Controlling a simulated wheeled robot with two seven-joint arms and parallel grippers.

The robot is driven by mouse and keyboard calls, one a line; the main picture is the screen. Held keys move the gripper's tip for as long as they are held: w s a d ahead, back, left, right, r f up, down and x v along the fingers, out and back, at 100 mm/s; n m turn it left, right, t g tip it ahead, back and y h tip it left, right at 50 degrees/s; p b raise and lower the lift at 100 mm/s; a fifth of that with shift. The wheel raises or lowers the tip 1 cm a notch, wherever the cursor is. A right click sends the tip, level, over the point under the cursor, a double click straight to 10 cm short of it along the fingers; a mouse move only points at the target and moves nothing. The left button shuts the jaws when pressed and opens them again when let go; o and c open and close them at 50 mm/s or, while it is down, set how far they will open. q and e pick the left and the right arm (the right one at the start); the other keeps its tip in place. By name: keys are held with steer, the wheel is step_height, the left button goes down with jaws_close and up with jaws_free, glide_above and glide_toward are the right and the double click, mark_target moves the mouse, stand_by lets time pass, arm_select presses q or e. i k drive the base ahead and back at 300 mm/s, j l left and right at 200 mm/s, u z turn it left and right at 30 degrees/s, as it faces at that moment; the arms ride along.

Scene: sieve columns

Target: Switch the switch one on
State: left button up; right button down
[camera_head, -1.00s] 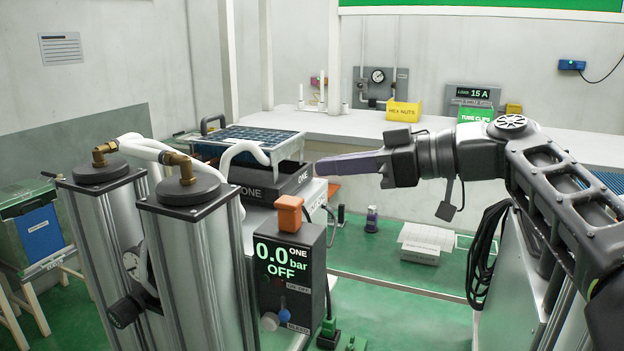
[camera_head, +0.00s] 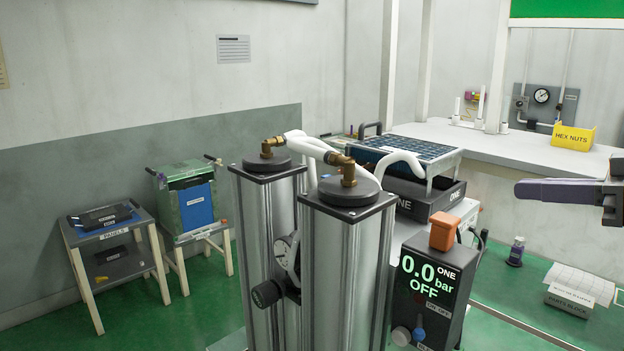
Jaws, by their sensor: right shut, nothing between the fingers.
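The dark control box (camera_head: 457,298) labelled ONE stands right of the metal columns. Its display (camera_head: 428,276) reads 0.0 bar, OFF. An orange block-shaped part (camera_head: 444,234) sits on top of the box. Low on its front are a pale round knob (camera_head: 401,336) and a blue knob (camera_head: 419,333), close to the picture's bottom edge. My left gripper is not in view.
Two tall metal columns (camera_head: 338,270) with brass fittings and white hoses stand left of the box. A sieve unit (camera_head: 405,150) stands behind on a dark base. A yellow HEX NUTS bin (camera_head: 573,137) is on the back bench (camera_head: 510,146). Side tables (camera_head: 112,232) stand left.

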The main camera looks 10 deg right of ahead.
mark_target(419, 334)
steer(key=k+j, duration=0.35)
steer(key=j, duration=0.15)
steer(key=k+j, duration=0.4)
steer(key=j, duration=0.1)
